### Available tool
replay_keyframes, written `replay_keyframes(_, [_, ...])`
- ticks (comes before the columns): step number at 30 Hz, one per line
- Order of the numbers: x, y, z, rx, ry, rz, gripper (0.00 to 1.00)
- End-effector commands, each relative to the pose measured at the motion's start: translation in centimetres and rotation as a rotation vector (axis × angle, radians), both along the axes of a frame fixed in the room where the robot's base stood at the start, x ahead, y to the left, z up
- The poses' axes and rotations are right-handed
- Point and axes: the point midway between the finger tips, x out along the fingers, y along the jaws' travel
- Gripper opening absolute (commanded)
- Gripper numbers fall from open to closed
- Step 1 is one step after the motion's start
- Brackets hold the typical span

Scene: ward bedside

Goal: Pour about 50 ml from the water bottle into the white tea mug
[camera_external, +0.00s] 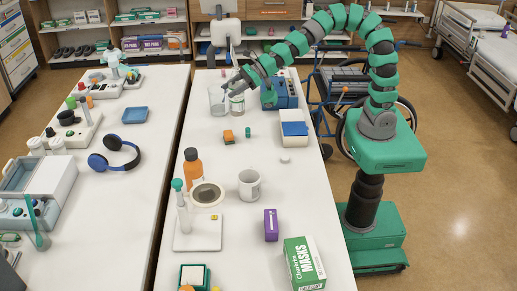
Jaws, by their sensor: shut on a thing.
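The white tea mug (249,184) stands upright on the right-hand white table, near its middle. It has a dark marking on its side, and its inside is hard to make out. A small clear bottle with a pale label (237,105), which looks like the water bottle, is upright at the far part of the same table. My gripper (231,90) reaches down from the right and is shut on this bottle near its top. The fingers are small and partly hide the bottle's neck. I cannot tell whether its base touches the table.
A clear beaker (217,101) stands just left of the bottle. An orange bottle (193,168) and a round dish (207,194) stand left of the mug. A blue-white box (294,133) is at the right.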

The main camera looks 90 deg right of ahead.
Motion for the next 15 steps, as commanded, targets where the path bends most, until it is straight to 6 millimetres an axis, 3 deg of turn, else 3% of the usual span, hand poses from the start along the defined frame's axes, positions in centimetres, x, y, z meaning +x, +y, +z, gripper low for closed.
replay_keyframes(8, [-0.4, 6.7, -0.6, -0.002, -0.002, 0.099, 0.24])
replay_keyframes(15, [-1.8, 14.0, -1.2, -0.001, -0.002, 0.204, 0.24])
